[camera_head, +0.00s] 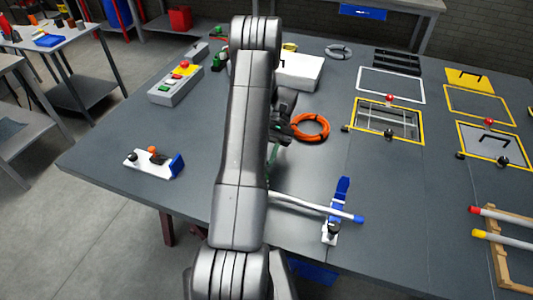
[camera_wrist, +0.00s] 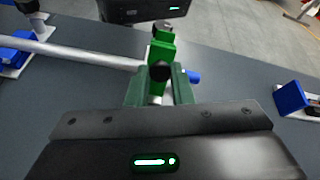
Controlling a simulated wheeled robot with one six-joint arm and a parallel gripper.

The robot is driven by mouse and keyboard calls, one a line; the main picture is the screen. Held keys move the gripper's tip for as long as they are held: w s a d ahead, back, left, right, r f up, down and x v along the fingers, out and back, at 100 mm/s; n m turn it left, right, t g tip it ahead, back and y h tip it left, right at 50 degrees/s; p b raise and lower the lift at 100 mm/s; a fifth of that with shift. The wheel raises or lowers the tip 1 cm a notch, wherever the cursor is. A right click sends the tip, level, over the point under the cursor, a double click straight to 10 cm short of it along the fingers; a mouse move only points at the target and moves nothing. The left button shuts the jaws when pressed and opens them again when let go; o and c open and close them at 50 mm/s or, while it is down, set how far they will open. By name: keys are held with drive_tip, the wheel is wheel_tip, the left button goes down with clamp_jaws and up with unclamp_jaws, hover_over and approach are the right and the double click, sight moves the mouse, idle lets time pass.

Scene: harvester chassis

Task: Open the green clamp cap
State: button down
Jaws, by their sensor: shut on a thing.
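The green clamp cap (camera_wrist: 165,50), with a black knob (camera_wrist: 160,70), stands in the upper middle of the wrist view. It is over a white rod (camera_wrist: 90,55) near the rod's blue end (camera_wrist: 192,77). My gripper (camera_wrist: 158,82) is shut on the green cap. Its dark body fills the bottom of that view and hides the clamp's lower part. In the head view my arm covers most of the clamp; only a thin green strip (camera_head: 272,155) shows beside it. The rod (camera_head: 315,208) comes out to the right of my arm.
A blue clamp (camera_head: 341,190) on a white base stands by the rod's right end. Another white and blue fixture (camera_head: 155,163) lies left of my arm; it also shows at right in the wrist view (camera_wrist: 292,98). An orange cable coil (camera_head: 310,128) lies beyond. The table's front left is clear.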

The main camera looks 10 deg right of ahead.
idle(0.4)
drive_tip(key=c, duration=1.3)
unclamp_jaws()
drive_tip(key=shift+w, duration=0.1)
drive_tip(key=shift+o, duration=0.2)
